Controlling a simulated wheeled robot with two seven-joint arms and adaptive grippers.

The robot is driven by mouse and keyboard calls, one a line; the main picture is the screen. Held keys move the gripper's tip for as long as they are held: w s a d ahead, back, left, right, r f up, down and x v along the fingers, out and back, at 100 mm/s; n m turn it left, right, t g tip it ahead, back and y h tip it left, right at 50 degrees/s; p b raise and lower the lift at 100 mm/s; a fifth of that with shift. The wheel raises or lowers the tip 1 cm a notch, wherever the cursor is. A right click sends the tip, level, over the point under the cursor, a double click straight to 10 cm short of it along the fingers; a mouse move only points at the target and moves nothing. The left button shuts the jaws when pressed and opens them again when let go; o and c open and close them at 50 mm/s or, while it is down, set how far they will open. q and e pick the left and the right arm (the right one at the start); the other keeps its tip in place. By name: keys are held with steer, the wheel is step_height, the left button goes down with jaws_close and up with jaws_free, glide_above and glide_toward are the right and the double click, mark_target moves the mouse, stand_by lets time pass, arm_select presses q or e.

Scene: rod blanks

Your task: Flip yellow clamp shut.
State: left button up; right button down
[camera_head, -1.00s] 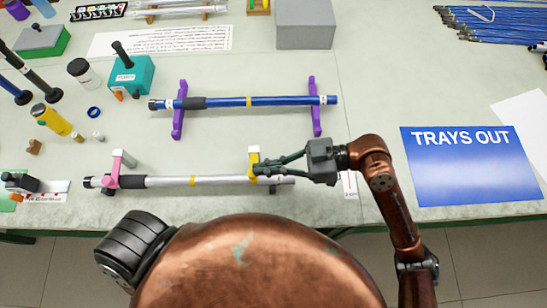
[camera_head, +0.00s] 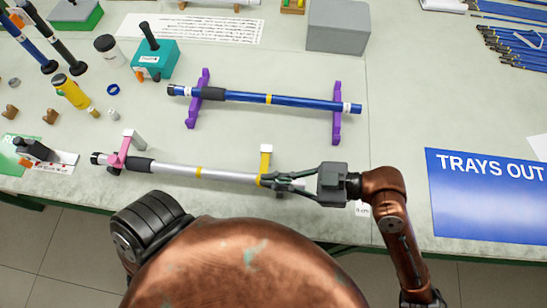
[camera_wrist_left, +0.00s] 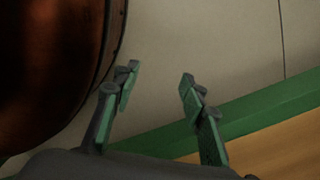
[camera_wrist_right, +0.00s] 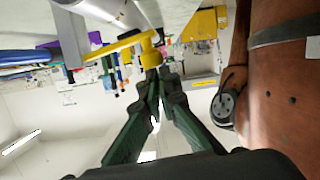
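The yellow clamp (camera_head: 265,164) stands at the right part of a silver rod (camera_head: 215,174), its upright part topped by a pale block. In the right wrist view its yellow part (camera_wrist_right: 122,46) shows just ahead of my fingertips. My right gripper (camera_head: 266,182) is low beside the clamp, its fingers close together; in the right wrist view the tips (camera_wrist_right: 161,76) meet at the clamp's rounded yellow end. I see nothing clearly held between them.
A pink clamp (camera_head: 121,155) stands at the rod's left part. A blue rod (camera_head: 300,101) rests on purple stands (camera_head: 337,122) behind. A teal box (camera_head: 154,62) and a yellow bottle (camera_head: 72,92) stand back left. A blue TRAYS OUT sheet (camera_head: 490,205) lies right. Table between is clear.

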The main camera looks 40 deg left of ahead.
steer(key=shift+s+f, duration=0.15)
steer(key=shift+f, duration=0.25)
steer(key=shift+d+r, duration=0.1)
